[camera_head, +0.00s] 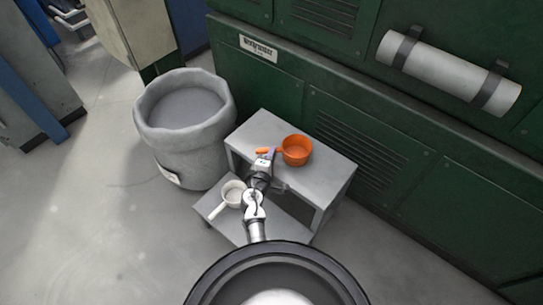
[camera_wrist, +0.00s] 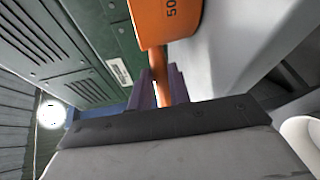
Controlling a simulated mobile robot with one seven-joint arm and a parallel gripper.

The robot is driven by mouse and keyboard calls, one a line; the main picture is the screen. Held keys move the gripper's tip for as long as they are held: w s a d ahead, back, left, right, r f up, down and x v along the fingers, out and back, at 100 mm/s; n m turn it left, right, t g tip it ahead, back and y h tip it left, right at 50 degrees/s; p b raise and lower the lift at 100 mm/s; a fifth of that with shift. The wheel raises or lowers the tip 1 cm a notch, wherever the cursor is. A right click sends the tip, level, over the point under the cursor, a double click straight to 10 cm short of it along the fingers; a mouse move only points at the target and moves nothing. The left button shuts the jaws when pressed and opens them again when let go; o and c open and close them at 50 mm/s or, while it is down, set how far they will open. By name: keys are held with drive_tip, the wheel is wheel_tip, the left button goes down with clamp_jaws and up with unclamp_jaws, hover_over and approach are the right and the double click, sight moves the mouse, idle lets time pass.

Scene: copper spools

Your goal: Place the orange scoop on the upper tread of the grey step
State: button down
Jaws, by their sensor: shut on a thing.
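The orange scoop (camera_head: 296,150) is at the upper tread (camera_head: 328,172) of the grey step in the head view, its cup opening facing up. Its handle (camera_head: 262,151) points left. My gripper (camera_head: 268,154) is shut on the handle. In the wrist view the purple fingers of my gripper (camera_wrist: 161,90) close around the orange handle, and part of the scoop's cup (camera_wrist: 166,20) shows above them. I cannot tell whether the cup rests on the tread or hovers just over it.
A white scoop (camera_head: 233,192) lies on the lower tread (camera_head: 221,224), beside my arm. A large grey bin (camera_head: 184,130) stands left of the step. A green cabinet wall (camera_head: 400,150) rises close behind. The floor (camera_head: 90,220) at the left is clear.

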drive_tip(key=shift+f, duration=0.2)
drive_tip(key=c, duration=1.3)
unclamp_jaws()
drive_tip(key=shift+r, duration=0.15)
